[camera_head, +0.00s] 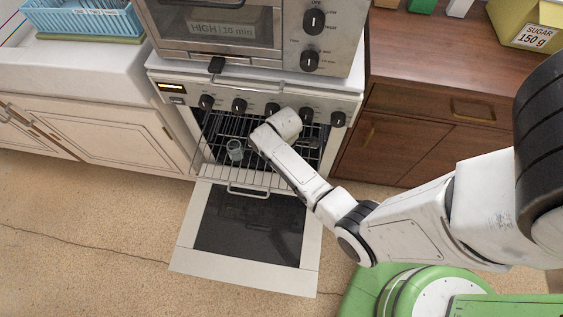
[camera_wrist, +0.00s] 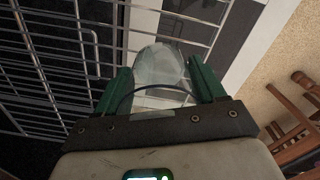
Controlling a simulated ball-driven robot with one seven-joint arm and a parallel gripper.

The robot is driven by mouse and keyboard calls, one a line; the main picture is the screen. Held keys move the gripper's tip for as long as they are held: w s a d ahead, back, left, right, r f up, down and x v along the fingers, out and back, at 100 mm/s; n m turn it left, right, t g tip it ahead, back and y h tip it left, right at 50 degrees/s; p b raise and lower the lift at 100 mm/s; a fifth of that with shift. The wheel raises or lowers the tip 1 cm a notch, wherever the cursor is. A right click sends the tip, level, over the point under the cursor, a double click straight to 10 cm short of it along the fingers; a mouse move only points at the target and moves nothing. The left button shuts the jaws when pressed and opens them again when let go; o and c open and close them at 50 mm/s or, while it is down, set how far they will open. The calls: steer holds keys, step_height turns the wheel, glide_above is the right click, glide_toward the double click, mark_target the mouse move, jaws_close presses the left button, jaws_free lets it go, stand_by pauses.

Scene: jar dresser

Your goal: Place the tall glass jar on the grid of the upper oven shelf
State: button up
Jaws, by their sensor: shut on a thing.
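The tall glass jar (camera_head: 235,149) is clear and shows at the front of the open oven, just left of my arm's end. In the wrist view the jar (camera_wrist: 160,64) is between the two green fingers of my gripper (camera_wrist: 160,75), which is shut on it. The upper oven shelf, a wire grid (camera_head: 250,179), is pulled partly out over the lowered door. In the wrist view the grid's bars (camera_wrist: 62,60) run left of and behind the jar. I cannot tell whether the jar touches the grid. My fingers are mostly hidden in the head view.
The oven door (camera_head: 248,222) hangs open and low in front. Control knobs (camera_head: 240,105) line the stove front just above the opening. A toaster oven (camera_head: 215,30) stands on top. Wooden cabinets (camera_head: 385,145) are to the right, a white sink cabinet (camera_head: 100,140) to the left.

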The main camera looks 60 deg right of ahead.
steer(key=shift+w+f, duration=0.35)
steer(key=shift+f, duration=0.1)
steer(key=shift+w+f+b, duration=0.1)
steer(key=shift+f+b, duration=0.4)
steer(key=shift+f, duration=1.1)
steer(key=shift+f, duration=0.2)
steer(key=o, duration=1.2)
steer(key=shift+c, duration=0.2)
steer(key=shift+r, duration=0.15)
